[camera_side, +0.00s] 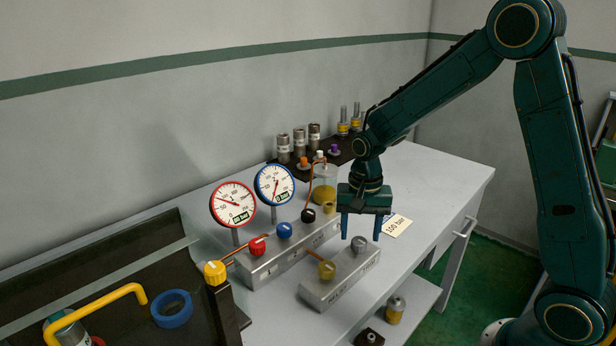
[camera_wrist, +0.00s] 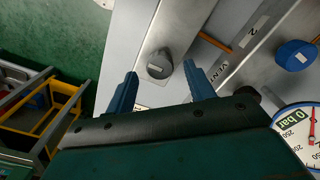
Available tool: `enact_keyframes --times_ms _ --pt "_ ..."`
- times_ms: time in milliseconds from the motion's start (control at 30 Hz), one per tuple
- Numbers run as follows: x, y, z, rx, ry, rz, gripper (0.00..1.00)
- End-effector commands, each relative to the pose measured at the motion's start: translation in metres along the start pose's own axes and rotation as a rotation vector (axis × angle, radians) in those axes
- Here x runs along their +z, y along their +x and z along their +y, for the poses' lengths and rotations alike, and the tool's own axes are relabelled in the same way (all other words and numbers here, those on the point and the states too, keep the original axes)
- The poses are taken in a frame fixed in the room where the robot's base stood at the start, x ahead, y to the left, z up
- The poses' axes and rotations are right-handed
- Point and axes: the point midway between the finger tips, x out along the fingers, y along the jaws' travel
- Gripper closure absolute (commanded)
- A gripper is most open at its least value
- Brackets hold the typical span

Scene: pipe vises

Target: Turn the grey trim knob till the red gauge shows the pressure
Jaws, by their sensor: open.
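The grey trim knob (camera_side: 359,243) stands at the far end of the low front metal block. It also shows in the wrist view (camera_wrist: 159,65). My gripper (camera_side: 361,234) is open and points down just above it, with one finger on each side in the wrist view (camera_wrist: 159,74). I see no contact with the knob. The red-rimmed gauge (camera_side: 233,203) stands behind the longer block; its needle points to the upper left, and its green readout is too small to read surely. A card (camera_side: 397,225) on the bench reads 100 bar.
A blue-rimmed gauge (camera_side: 274,185) stands beside the red one. The longer block (camera_side: 290,258) carries red, blue and black knobs. A yellow-capped post (camera_side: 215,273) stands at left. The bench right of the card is clear.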

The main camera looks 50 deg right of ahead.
Motion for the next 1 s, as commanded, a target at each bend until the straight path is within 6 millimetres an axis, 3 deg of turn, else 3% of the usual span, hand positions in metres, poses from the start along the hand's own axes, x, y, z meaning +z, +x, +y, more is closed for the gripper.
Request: enact_keyframes --times_ms 200,533,567,700,800,1000 --pt "0.000 0.015 0.000 0.000 0.000 0.000 0.46" --pt "0.000 0.018 0.000 -0.001 0.000 0.000 0.46" --pt "0.000 0.018 0.000 -0.001 0.000 0.000 0.48" --pt "0.000 0.018 0.000 -0.001 0.000 0.000 0.76" --pt "0.000 0.018 0.000 -0.001 0.000 0.000 0.91" --pt "0.000 0.018 0.000 -0.001 -0.007 0.001 0.91"
